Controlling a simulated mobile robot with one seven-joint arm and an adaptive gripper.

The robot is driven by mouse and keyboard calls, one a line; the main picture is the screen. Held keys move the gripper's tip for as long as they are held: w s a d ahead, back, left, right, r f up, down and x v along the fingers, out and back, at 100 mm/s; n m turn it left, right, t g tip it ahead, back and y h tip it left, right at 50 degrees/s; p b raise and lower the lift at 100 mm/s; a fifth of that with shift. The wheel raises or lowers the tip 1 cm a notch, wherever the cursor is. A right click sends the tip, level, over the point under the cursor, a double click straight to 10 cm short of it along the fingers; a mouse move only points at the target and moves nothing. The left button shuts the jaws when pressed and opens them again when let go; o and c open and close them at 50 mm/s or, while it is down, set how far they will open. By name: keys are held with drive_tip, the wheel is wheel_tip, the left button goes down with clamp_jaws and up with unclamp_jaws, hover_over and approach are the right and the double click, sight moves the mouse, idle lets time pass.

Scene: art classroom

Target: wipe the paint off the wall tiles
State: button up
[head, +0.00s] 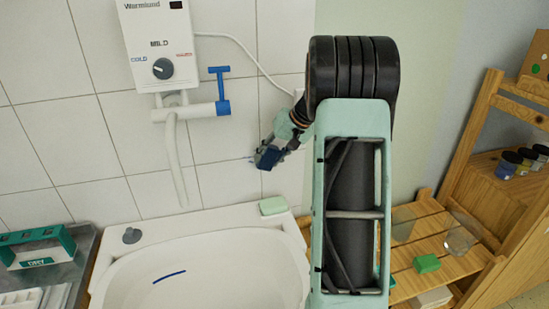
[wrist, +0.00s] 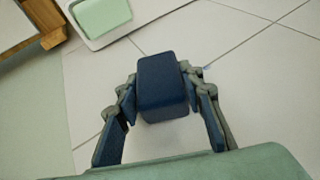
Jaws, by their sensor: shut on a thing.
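My gripper (head: 275,152) is shut on a dark blue block (head: 269,158), which looks like a sponge or eraser. The block also shows in the wrist view (wrist: 162,85), between both fingers. My gripper holds it at the white wall tiles (head: 228,149), above the sink's back ledge; I cannot tell whether it touches them. A faint, small blue mark (head: 251,158) shows on the tiles just left of the block. In the wrist view a small bluish trace (wrist: 207,68) lies just beside the right finger. Any paint behind the block is hidden.
The white sink (head: 210,262) below has a blue streak (head: 169,277) inside and a pale green bar (head: 274,205) on its ledge. A water heater (head: 158,45) with a blue-handled tap hangs left. A wooden shelf (head: 440,245) with a green block (head: 427,263) stands right.

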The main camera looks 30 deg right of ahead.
drive_tip(key=shift+w+a+b, duration=0.8)
drive_tip(key=shift+a, duration=2.7)
drive_tip(key=shift+s+d+r, duration=0.15)
drive_tip(key=shift+s+d, duration=0.1)
drive_tip(key=shift+d, duration=1)
drive_tip(key=shift+s+d+r, duration=0.15)
drive_tip(key=shift+s+d, duration=0.05)
drive_tip(key=shift+d, duration=1.1)
drive_tip(key=shift+s+d+r, duration=0.15)
drive_tip(key=shift+s+d, duration=0.1)
drive_tip(key=shift+d, duration=1)
drive_tip(key=w+a+b, duration=0.1)
drive_tip(key=a+b, duration=0.1)
drive_tip(key=a, duration=0.5)
drive_tip(key=shift+w+a, duration=0.25)
drive_tip(key=shift+a, duration=0.05)
drive_tip(key=shift+b, duration=0.3)
